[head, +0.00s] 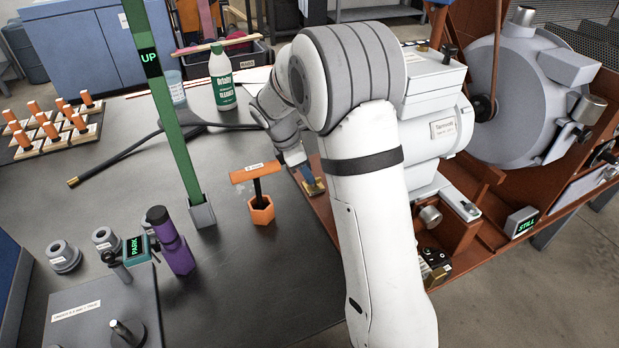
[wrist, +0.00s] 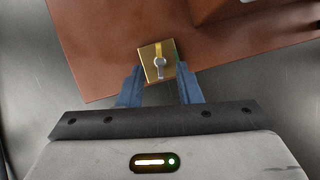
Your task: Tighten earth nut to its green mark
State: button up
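A small square brass plate (wrist: 147,72) with a round silver piece (wrist: 160,62) and a slim bar on it sits on the brown-red base in the wrist view. The silver piece looks like the earth nut, but no green mark can be made out. My gripper (wrist: 160,70) is open, with its blue fingers apart on either side of the plate's near edge. Nothing is held between them. In the head view, my gripper (head: 306,172) points down over the brass plate (head: 315,189); my arm hides part of this area. Contact cannot be told.
An orange T-handled tool (head: 257,172) stands in an orange hex holder left of my gripper. A green post marked UP (head: 163,95), a purple cylinder (head: 172,243) and a green-labelled bottle (head: 222,78) stand on the grey table. The roaster drum (head: 520,100) is at the right.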

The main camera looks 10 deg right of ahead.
jog(key=shift+x, duration=1.05)
grip_shut()
